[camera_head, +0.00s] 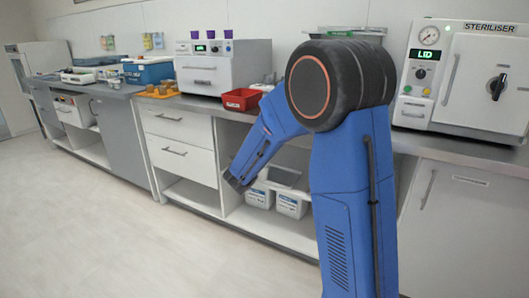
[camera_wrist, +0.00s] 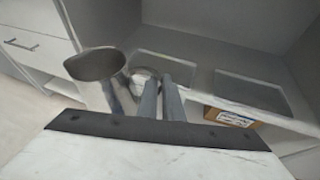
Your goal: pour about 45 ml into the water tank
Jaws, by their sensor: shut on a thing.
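A grey metal jug (camera_wrist: 97,75) with an open top is close in the wrist view, left of the fingers. My gripper (camera_wrist: 160,82) has its two dark fingers close together beside the jug, shut on it; the exact grip point is hard to see. In the head view my gripper (camera_head: 236,182) is low, in front of the open shelf. The jug cannot be made out there. The white steriliser (camera_head: 465,80) with a gauge and a green "LID" display stands on the counter at the right. I cannot pick out a water tank for certain.
White tubs (camera_head: 291,205) stand on the low shelf behind my gripper. A brown labelled box (camera_wrist: 235,117) lies at the right in the wrist view. A red tray (camera_head: 241,99) and a white machine (camera_head: 222,68) are on the counter (camera_head: 180,101). The floor (camera_head: 85,220) at left is clear.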

